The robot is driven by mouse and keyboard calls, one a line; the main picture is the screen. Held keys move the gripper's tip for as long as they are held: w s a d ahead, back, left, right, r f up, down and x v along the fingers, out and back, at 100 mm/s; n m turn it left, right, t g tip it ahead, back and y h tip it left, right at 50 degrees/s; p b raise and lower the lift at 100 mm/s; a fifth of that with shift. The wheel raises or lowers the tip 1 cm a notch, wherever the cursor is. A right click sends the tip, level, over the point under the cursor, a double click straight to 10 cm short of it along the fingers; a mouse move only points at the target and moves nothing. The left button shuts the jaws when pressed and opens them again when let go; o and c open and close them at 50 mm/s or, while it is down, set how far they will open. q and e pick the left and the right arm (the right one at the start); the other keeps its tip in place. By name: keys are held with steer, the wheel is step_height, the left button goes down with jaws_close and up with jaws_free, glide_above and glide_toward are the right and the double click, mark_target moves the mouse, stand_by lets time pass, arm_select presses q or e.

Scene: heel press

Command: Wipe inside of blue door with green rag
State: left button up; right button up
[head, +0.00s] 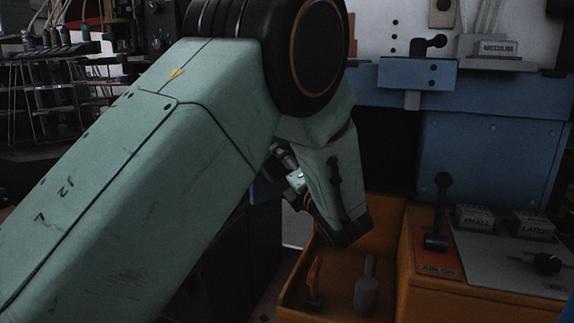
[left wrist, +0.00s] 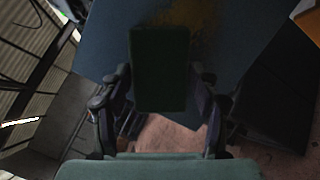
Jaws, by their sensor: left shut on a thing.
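My left gripper (left wrist: 162,78) is shut on the green rag (left wrist: 160,60), a dark green block between its two fingers. In the left wrist view, a blue panel (left wrist: 108,38), which looks like the blue door, lies beyond the rag. A brownish-yellow smear (left wrist: 200,18) shows on it at the top. I cannot tell whether the rag touches the panel. In the head view my left arm crosses from the left and hides the rag and most of the gripper (head: 287,172). My right gripper is in neither view.
An orange bin (head: 388,222) holds a grey-handled tool (head: 367,288) and an orange-handled one (head: 314,280). Right of it stands an orange control box (head: 435,300) with a black lever (head: 440,205). A blue machine body (head: 490,160) stands behind. A cluttered rack (head: 50,95) is at left.

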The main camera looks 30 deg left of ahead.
arm_select(q)
steer(key=shift+w+a, duration=0.2)
steer(key=shift+a, duration=0.35)
steer(key=w+d+p, duration=0.1)
steer(key=w+d, duration=0.3)
steer(key=w, duration=0.6)
steer(key=shift+w, duration=0.45)
steer(key=shift+c, duration=0.3)
steer(key=shift+d+r+p, duration=0.15)
steer(key=shift+r+p, duration=0.05)
steer(key=shift+p, duration=0.1)
steer(key=shift+s+a+f+p, duration=0.1)
steer(key=shift+s+a+p, duration=0.2)
steer(key=shift+s+p, duration=0.45)
steer(key=shift+s+a+f+p, duration=0.1)
steer(key=shift+s+a+p, duration=0.2)
steer(key=shift+s, duration=0.85)
